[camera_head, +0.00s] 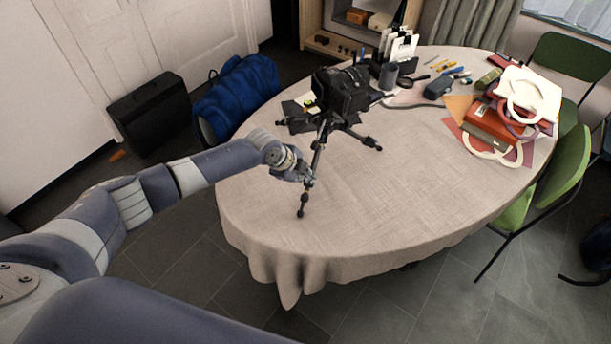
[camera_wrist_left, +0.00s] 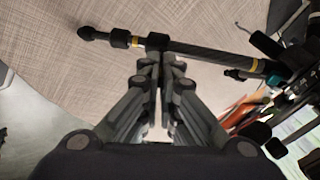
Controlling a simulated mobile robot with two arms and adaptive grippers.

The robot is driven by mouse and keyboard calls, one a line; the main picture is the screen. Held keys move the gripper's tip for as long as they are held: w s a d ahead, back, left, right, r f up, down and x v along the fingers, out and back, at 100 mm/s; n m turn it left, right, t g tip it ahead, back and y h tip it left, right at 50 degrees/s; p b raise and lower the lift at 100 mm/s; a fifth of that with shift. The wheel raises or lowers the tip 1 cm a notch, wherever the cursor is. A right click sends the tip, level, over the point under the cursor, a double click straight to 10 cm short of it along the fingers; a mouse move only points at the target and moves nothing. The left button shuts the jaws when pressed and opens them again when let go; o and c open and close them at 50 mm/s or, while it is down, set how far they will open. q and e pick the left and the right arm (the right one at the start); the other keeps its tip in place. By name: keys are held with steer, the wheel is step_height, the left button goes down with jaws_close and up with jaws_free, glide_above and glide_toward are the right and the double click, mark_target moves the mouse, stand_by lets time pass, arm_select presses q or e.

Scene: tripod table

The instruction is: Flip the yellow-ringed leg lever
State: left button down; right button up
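A black tripod (camera_head: 327,122) carrying a black camera (camera_head: 344,90) stands on the round cloth-covered table (camera_head: 400,190). One leg (camera_head: 304,198) reaches toward the table's near left edge. In the left wrist view this leg (camera_wrist_left: 195,50) crosses the picture just beyond my fingertips, with a yellow ring near its foot end (camera_wrist_left: 140,41) and another yellow ring higher up (camera_wrist_left: 254,65). I cannot make out the lever itself clearly. My left gripper (camera_head: 308,178) is beside the leg; its fingertips (camera_wrist_left: 157,65) are together, with nothing seen between them. Whether they touch the leg is unclear. My right gripper is out of view.
A dark cup (camera_head: 388,76), small tools and a red box (camera_head: 493,123) under white ring-handled things (camera_head: 526,95) lie on the back and right of the table. The front of the table is clear. Green chairs (camera_head: 560,160) stand right; a blue bag (camera_head: 237,95) lies left.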

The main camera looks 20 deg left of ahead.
arm_select(q)
steer(key=c, duration=1.8)
jaws_free()
steer(key=shift+w+d, duration=0.1)
steer(key=shift+c, duration=0.2)
steer(key=shift+r, duration=0.1)
steer(key=v, duration=1.2)
